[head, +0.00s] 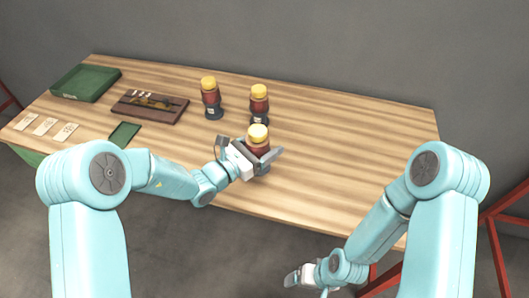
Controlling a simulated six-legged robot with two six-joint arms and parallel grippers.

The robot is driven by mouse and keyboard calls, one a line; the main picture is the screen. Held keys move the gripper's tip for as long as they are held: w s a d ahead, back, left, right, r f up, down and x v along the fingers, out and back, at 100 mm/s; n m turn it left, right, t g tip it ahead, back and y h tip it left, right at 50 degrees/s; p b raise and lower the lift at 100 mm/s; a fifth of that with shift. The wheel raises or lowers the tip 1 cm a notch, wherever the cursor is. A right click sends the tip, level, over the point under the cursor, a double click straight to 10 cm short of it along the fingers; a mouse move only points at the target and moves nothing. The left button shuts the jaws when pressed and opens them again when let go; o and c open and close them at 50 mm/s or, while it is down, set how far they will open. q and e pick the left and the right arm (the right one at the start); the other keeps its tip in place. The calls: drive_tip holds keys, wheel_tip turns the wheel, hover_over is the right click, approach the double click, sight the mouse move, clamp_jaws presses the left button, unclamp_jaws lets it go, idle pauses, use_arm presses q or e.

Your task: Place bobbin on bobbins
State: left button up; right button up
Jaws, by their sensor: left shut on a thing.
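A bobbin (258,140) with a yellow top and a dark red body is between the fingers of my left gripper (259,158), which is shut on it. The gripper hides its lower part. I cannot tell whether it touches the table. Behind it, two similar yellow-topped, dark red bobbins stand upright on dark bases: one bobbin (210,92) at the back left, one bobbin (259,98) straight behind the held one. The held bobbin is apart from the left one. My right gripper (297,279) hangs low in front of the table's front edge; its finger opening is unclear.
The wooden table (340,150) is bare on its right side. At its left lie a green tray (84,84), a brown tool case (150,106), a small green mat (124,134) and several pale cards (44,126). A red frame (500,240) stands at the right.

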use_arm(q)
wheel_tip(320, 180, down, 3)
drive_tip(key=shift+f, duration=0.15)
drive_tip(key=shift+w+f, duration=0.1)
drive_tip(key=shift+f, duration=0.25)
drive_tip(key=shift+f, duration=0.1)
drive_tip(key=o, duration=1.2)
drive_tip(key=shift+o, duration=0.2)
drive_tip(key=shift+r, duration=0.3)
drive_tip(key=v, duration=0.6)
drive_tip(key=b+v, duration=0.1)
drive_tip(key=v, duration=0.5)
drive_tip(key=shift+f, duration=0.2)
